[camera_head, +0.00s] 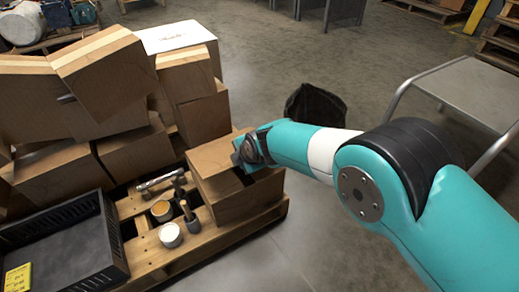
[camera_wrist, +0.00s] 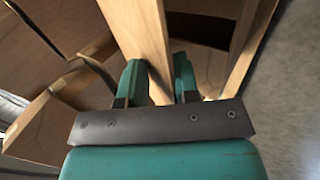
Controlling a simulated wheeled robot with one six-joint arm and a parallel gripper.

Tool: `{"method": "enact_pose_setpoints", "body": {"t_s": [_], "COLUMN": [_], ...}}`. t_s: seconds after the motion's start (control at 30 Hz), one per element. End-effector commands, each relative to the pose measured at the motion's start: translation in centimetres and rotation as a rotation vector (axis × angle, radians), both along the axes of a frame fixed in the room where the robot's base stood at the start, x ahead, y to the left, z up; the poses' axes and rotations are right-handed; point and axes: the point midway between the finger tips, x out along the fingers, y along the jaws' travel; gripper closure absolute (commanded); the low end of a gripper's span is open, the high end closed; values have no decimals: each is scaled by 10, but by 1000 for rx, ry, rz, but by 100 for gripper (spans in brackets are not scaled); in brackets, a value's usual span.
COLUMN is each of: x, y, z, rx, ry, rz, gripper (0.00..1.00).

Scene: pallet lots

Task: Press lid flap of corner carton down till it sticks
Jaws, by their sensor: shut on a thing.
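The corner carton (camera_head: 240,203) is a brown box at the near right corner of the wooden pallet. Its lid flap (camera_head: 212,154) stands up at an angle, not flat on the box. My gripper (camera_head: 246,152) is at the flap's right end, above the carton; my wrist hides part of the carton top. In the wrist view the two teal fingers of my gripper (camera_wrist: 159,75) are on either side of a thin brown panel, which looks like the lid flap (camera_wrist: 140,30). The far side of the grip is hidden.
Stacked cartons (camera_head: 100,75) rise on the left. A black crate (camera_head: 70,240), a metal tool (camera_head: 160,182), a brush (camera_head: 186,211) and two small tubs (camera_head: 170,235) are on the pallet (camera_head: 215,240). A dark bin (camera_head: 316,104) and grey table (camera_head: 470,85) stand beyond; floor right of the pallet is clear.

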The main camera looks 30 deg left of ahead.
Motion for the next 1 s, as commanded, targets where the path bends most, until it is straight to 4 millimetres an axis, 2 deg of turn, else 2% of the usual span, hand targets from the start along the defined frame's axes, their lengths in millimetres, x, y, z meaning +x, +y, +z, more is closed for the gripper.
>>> {"method": "enact_pose_setpoints", "body": {"t_s": [0.03, 0.1, 0.5, 0.53, 1.0], "x": [-9, -12, -12, -12, -3], "y": [3, 5, 8, 8, 2], "z": [-9, -10, -8, -8, -5], "rx": [-5, -4, 6, 6, 4], "ry": [10, 10, 5, 5, 1], "rz": [13, 17, 19, 18, 4], "gripper": [100, 100, 100, 70, 70]}}
